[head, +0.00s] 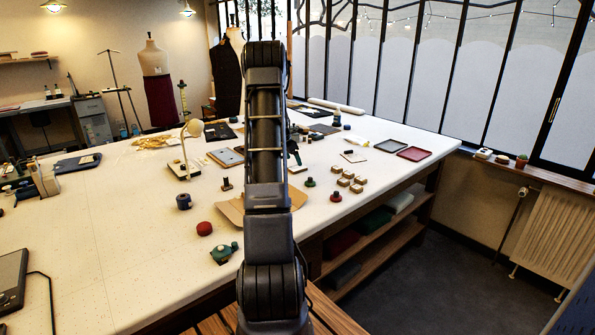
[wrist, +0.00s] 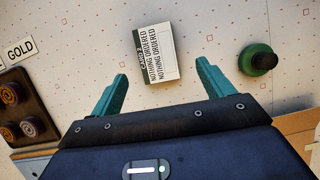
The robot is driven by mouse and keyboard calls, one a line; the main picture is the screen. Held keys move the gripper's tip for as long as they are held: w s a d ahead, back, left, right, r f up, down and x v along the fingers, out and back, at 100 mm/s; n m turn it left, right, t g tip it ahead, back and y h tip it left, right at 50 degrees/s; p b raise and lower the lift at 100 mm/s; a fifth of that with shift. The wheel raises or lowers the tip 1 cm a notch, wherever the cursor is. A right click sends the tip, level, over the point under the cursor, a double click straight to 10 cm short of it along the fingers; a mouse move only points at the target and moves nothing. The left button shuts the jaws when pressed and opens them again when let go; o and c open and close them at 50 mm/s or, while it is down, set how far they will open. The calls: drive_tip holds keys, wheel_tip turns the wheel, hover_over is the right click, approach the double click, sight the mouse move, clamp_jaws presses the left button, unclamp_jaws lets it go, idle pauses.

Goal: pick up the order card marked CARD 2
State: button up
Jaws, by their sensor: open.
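The order card (wrist: 156,54) lies on the white tabletop in the wrist view. It is a small white card with a dark green edge and printed lines reading NOTHING ORDERED. Its small heading is blurred but looks like CARD 2. My gripper (wrist: 162,69) is open and empty, with one teal finger at the lower left of the card and one at the lower right. The card is just beyond the fingertips, roughly centred between them, and no finger touches it. In the head view my arm covers the middle of the table, and I cannot make out the card.
A green round piece with a black knob (wrist: 258,60) stands right of the card. A dark tray of round pieces (wrist: 18,108) and a GOLD label (wrist: 19,50) lie left. In the head view, wooden blocks (head: 344,182) and a red tray (head: 414,154) are on the table's right.

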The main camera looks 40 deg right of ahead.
sight(297, 167)
drive_tip(key=shift+w+x, duration=0.1)
drive_tip(key=shift+x, duration=1.25)
drive_tip(key=shift+w+x, duration=0.15)
drive_tip(key=shift+x, duration=1.15)
drive_tip(key=c, duration=1.1)
